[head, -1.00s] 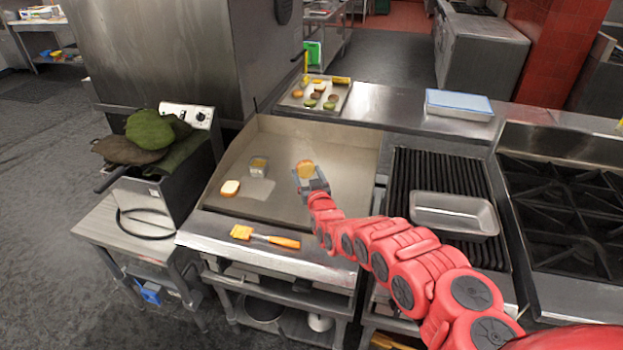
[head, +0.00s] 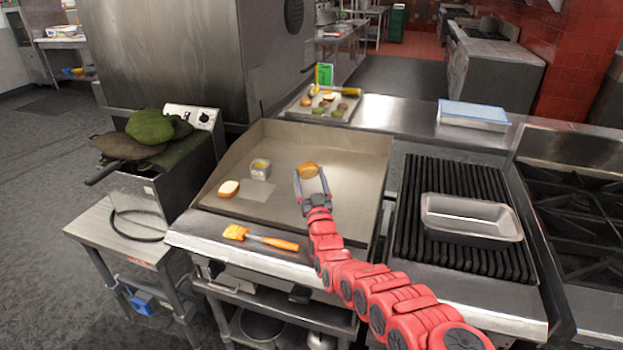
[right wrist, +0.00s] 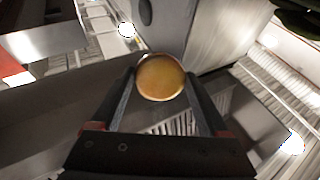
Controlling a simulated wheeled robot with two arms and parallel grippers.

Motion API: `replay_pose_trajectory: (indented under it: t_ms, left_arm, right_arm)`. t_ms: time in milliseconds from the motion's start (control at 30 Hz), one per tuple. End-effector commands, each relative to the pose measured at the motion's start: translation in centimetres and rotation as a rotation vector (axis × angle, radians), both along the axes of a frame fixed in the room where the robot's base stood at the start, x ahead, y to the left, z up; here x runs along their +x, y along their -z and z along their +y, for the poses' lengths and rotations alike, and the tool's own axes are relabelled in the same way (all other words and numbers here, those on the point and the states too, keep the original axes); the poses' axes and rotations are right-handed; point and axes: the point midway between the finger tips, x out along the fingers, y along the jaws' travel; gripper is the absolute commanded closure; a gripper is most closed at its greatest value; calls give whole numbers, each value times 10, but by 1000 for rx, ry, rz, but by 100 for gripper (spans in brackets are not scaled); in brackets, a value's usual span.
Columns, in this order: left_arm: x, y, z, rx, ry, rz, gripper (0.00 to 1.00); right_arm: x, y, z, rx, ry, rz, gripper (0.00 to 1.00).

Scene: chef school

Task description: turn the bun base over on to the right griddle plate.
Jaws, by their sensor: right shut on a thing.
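The bun base (head: 308,170) is held between the fingertips of my right gripper (head: 311,180) over the right part of the flat steel griddle (head: 345,165). In the right wrist view the bun base (right wrist: 160,78) shows a round golden-brown face between the two fingers. I cannot tell its exact height above the griddle. Another bun piece (head: 228,188), pale side up, lies on the left part of the griddle. My left gripper is not in view.
A metal pan (head: 470,217) sits on the ribbed grill to the right. A tray of food (head: 322,103) and a blue-lidded box (head: 473,114) are behind.

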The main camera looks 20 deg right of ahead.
Motion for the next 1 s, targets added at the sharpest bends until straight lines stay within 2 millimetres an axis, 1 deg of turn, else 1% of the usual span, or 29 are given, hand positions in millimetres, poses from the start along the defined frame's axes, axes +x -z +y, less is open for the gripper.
replay_pose_trajectory:
  t_ms: [267, 300, 367, 400, 867, 1000]
  left_arm:
    - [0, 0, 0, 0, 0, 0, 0]
    - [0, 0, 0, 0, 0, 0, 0]
    - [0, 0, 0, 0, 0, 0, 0]
    - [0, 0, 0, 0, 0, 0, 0]
    - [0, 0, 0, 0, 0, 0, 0]
    - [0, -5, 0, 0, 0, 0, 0]
  right_arm:
    - [0, 1, 0, 0, 0, 1, 83]
    - [0, 1, 0, 0, 0, 1, 15]
    - [0, 1, 0, 0, 1, 1, 4]
    - [0, 1, 0, 0, 1, 1, 0]
    - [0, 1, 0, 0, 1, 1, 0]
    - [-2, -1, 0, 1, 1, 3, 0]
